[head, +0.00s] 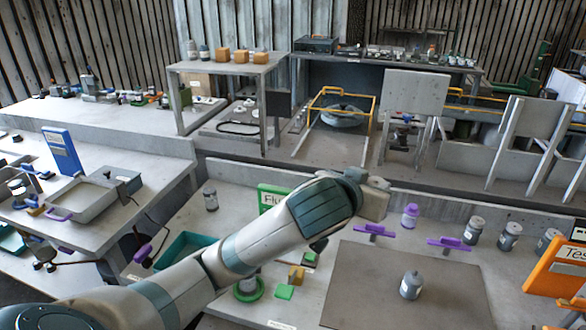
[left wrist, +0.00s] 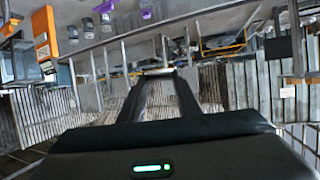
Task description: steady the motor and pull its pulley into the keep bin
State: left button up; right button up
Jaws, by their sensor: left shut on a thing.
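A grey cylindrical piece with a narrow neck (head: 411,286), which looks like the motor, stands upright on the dark mat (head: 350,285). I cannot make out a separate pulley on it. My left gripper (left wrist: 159,73) is raised above the bench, behind and left of that piece and apart from it. In the left wrist view its fingers close on a small greyish thing at their tips, too small to name. In the head view my left arm hides the fingertips. A teal open bin (head: 187,246) stands left of the arm; I cannot tell whether it is the keep bin. My right gripper is not in view.
Grey jars (head: 475,230) and a purple-topped bottle (head: 410,216) line the back of the bench. Purple-handled clamps (head: 449,243) stand behind the mat. An orange sign (head: 560,268) is at the right, a green sign (head: 272,198) behind my arm. Most of the mat is bare.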

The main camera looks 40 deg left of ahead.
aim_at(413, 281)
jog(key=i+j, duration=0.15)
jog(key=i, duration=0.25)
jog(key=i+j, duration=0.15)
jog(key=i, duration=0.2)
jog(key=u, duration=2.4)
